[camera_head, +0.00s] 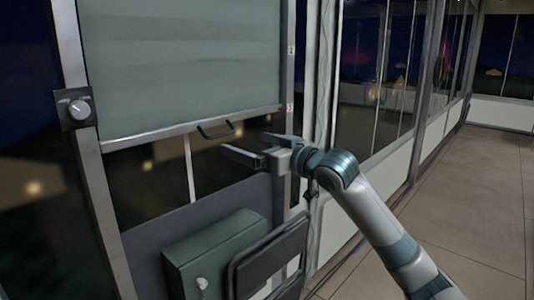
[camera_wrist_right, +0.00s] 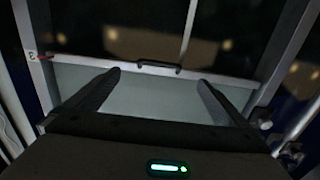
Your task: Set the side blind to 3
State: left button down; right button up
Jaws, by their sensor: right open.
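The side blind (camera_head: 185,65) is a grey-green sheet in a metal frame, pulled most of the way down the window. Its bottom bar (camera_head: 150,135) carries a dark handle (camera_head: 215,130). The bar's right end is by a red mark near a small numeral, which looks like 3 in the wrist view. My right gripper (camera_head: 250,148) is open and empty, just below and right of the handle. In the right wrist view the handle (camera_wrist_right: 159,67) lies beyond and between the two spread fingers (camera_wrist_right: 158,85), apart from them. My left gripper is not in view.
A dial knob (camera_head: 78,110) is on the left frame post. The tiled floor (camera_head: 470,190) at right is clear.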

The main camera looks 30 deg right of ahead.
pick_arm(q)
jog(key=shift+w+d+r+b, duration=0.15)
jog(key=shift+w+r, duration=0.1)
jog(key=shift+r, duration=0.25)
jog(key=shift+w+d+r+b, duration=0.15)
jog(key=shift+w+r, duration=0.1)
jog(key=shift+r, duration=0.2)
pick_arm(e)
jog(key=shift+v, duration=2.6)
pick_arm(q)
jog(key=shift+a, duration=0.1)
